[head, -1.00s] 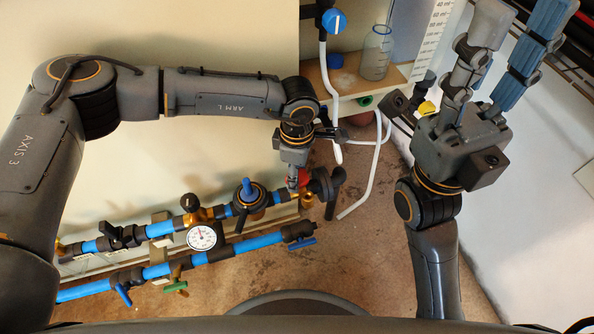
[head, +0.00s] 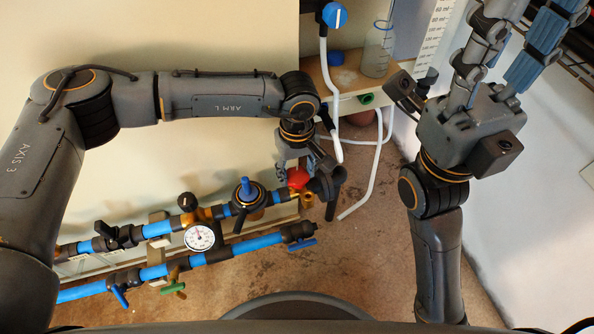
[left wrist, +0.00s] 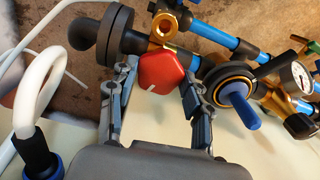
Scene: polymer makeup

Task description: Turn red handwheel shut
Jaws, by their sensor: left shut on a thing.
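The red handwheel (head: 298,179) sits at the right end of the upper pipe run, beside a brass fitting (head: 307,200) and a black end piece. In the left wrist view, the red handwheel (left wrist: 161,70) with a small white mark lies between my two left fingers. My left gripper (head: 293,176) comes down on it from above and is shut on it; in the head view its fingers are partly hidden. My right gripper (head: 515,45) is raised at the upper right, fingers apart and empty, far from the handwheel.
A blue-handled valve (head: 247,192) and a pressure gauge (head: 200,237) are on the pipes left of the handwheel. A lower blue pipe (head: 258,242) runs in front. A white hose (head: 372,185) hangs to the right. A glass bottle (head: 377,52) stands on a shelf behind.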

